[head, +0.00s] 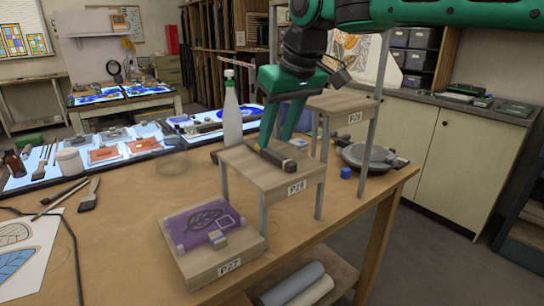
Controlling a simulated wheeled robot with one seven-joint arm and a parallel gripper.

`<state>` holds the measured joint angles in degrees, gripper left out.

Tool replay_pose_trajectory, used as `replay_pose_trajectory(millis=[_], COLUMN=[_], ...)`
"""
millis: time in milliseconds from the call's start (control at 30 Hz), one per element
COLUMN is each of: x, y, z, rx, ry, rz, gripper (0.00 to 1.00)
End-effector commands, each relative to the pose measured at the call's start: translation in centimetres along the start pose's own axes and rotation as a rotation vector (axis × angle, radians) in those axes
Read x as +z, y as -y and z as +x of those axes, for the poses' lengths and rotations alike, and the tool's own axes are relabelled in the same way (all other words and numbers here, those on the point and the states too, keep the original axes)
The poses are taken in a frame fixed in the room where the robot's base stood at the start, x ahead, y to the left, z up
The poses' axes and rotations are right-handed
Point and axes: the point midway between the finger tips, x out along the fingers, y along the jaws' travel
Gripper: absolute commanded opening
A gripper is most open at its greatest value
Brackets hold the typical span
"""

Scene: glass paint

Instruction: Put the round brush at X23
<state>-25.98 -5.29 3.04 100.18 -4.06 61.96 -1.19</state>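My gripper (274,142), with green fingers, is over the small wooden stand marked P28 (255,176). Its fingers are spread apart. A dark bar with a yellowish end (277,158) lies on that stand, just below the fingertips; I cannot tell whether they touch it. Several brushes (62,193) lie at the left of the wooden table, one with a wide flat head (89,196). More thin tools (45,160) lie on the lit panel behind. I cannot tell which one is the round brush. No X23 label is readable.
Stand P27 (207,272) holds a purple sheet and a small block. Stand P29 (342,105) is behind right. A white bottle (231,118) stands behind P28. The table's middle (140,220) is clear.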

Motion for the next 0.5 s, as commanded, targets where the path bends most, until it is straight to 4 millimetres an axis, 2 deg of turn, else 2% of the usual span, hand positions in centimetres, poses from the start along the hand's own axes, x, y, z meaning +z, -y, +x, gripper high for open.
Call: replay_pose_trajectory(millis=[100,233,500], x=[0.4,0.3,0.3], y=[0.0,0.0,0.0], z=[1.9,3.3,3.8], rx=[0.000,0.000,0.000], ry=[0.004,0.002,0.001], rz=[0.000,0.001,0.001], gripper=[0.39,0.39,0.39])
